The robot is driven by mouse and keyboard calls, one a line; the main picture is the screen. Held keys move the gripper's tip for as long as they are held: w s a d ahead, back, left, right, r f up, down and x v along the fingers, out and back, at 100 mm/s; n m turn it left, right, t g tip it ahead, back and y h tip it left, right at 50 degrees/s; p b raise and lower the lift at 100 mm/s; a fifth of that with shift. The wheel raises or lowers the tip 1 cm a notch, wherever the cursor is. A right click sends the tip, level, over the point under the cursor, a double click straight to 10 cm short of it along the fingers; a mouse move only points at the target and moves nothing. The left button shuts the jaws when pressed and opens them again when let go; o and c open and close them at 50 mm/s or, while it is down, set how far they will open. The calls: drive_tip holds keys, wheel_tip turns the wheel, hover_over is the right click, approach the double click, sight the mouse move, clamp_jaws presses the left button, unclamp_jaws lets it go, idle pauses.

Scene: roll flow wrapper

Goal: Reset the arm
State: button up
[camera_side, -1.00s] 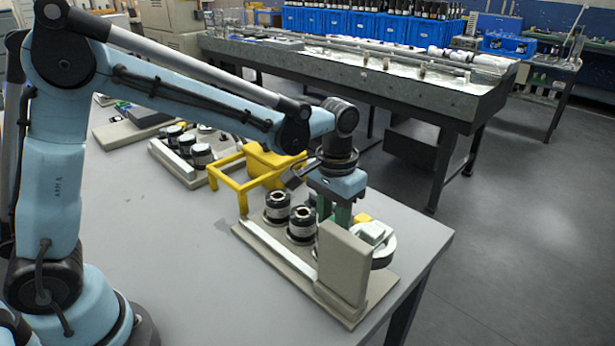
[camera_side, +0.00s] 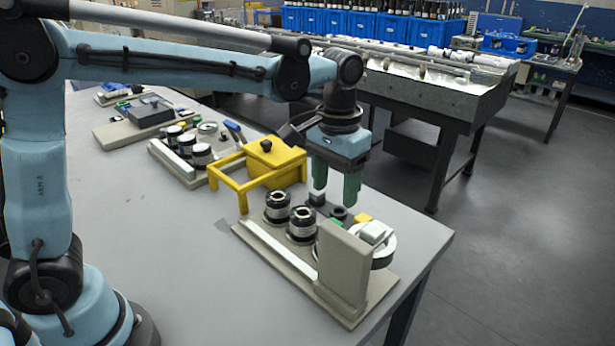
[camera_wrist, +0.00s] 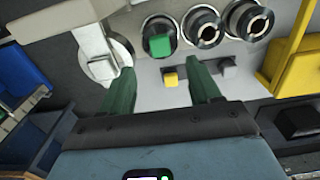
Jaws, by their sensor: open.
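My gripper (camera_side: 336,178) has a blue body and two green fingers. It is open and empty, hanging above the beige wrapper fixture (camera_side: 262,243) at the front right of the table. In the wrist view my gripper (camera_wrist: 160,88) shows its two fingers spread apart over the fixture. Two black rolls with pale labels (camera_side: 302,222) stand on the fixture. A round white disc with a block on top (camera_side: 378,245) sits behind the upright beige plate (camera_side: 342,265). A green block (camera_wrist: 160,45) sits on a dark round part beside the rolls.
A yellow frame with a box (camera_side: 272,165) stands left of my gripper. A second fixture with several black rolls (camera_side: 190,150) lies farther back. A small yellow block (camera_wrist: 170,78) is below the fingers. The grey table (camera_side: 150,235) is clear at the front left.

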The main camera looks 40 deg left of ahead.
drive_tip(key=s+a+r+t, duration=0.3)
drive_tip(key=s+a+r, duration=0.1)
drive_tip(key=s+a, duration=0.15)
drive_tip(key=s+a+f+t, duration=0.4)
drive_tip(key=s+f, duration=0.1)
drive_tip(key=s, duration=0.1)
drive_tip(key=shift+s+f, duration=0.25)
idle(1.1)
